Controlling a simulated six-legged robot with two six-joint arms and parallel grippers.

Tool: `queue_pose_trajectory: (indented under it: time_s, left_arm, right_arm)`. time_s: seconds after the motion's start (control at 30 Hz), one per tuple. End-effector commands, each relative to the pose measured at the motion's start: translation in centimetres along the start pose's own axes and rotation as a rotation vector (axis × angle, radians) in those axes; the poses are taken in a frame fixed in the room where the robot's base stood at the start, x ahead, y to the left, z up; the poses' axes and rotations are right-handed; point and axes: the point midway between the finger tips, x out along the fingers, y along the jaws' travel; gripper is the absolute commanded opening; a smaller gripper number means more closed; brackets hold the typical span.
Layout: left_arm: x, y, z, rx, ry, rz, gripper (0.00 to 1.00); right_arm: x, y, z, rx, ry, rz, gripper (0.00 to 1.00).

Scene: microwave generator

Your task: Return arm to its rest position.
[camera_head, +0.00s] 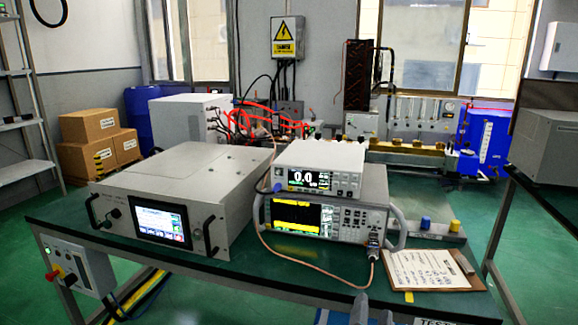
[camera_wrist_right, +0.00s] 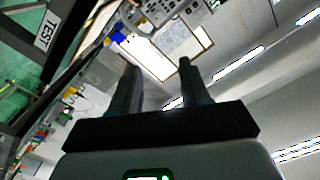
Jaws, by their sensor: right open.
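My right gripper (camera_head: 373,312) shows at the bottom edge of the head view, just in front of the bench's front edge, with only its fingertips in frame. In the right wrist view the two dark fingers of the gripper (camera_wrist_right: 158,68) stand apart with nothing between them. That view is strongly tilted and looks past the fingers toward a window and ceiling lights. My left gripper is in neither view.
The dark-topped bench (camera_head: 300,292) carries a microwave generator (camera_head: 185,200), a meter (camera_head: 320,168) on an analyzer (camera_head: 325,205), and a clipboard (camera_head: 430,269). A control box (camera_head: 78,268) hangs at its left end. A cable (camera_head: 295,265) loops across the front.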

Motion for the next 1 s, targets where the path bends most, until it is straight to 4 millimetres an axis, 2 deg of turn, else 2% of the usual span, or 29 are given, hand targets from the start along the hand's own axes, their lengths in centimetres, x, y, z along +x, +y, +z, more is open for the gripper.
queue_pose_trajectory:
  time_s: [0.1,0.17,0.37,0.57,0.67,0.77,0.83,0.9,1.0]
  left_arm:
    - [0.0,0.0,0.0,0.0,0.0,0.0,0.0]
    - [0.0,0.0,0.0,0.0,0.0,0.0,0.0]
    - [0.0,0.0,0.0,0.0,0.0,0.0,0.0]
    - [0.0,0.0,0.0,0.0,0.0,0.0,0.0]
    - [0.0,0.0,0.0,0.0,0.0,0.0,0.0]
    - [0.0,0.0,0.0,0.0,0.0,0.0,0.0]
    - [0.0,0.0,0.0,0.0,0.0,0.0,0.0]
    - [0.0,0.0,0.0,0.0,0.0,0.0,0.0]
    - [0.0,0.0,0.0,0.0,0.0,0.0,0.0]
  right_arm:
    - [0.2,0.1,0.0,0.0,0.0,0.002,0.46]
    - [1.1,2.2,0.3,-0.016,0.0,0.053,0.46]
    - [2.9,7.7,3.1,-0.086,-0.045,0.173,0.46]
    - [3.7,13.7,7.9,-0.17,-0.168,0.257,0.46]
    - [3.1,17.2,11.9,-0.209,-0.3,0.288,0.46]
    - [1.2,21.2,17.3,-0.237,-0.499,0.313,0.46]
    - [-1.3,23.9,21.6,-0.242,-0.679,0.321,0.46]
    - [-4.4,25.5,25.2,-0.237,-0.855,0.313,0.46]
    - [-9.0,26.6,29.0,-0.225,-1.083,0.283,0.46]
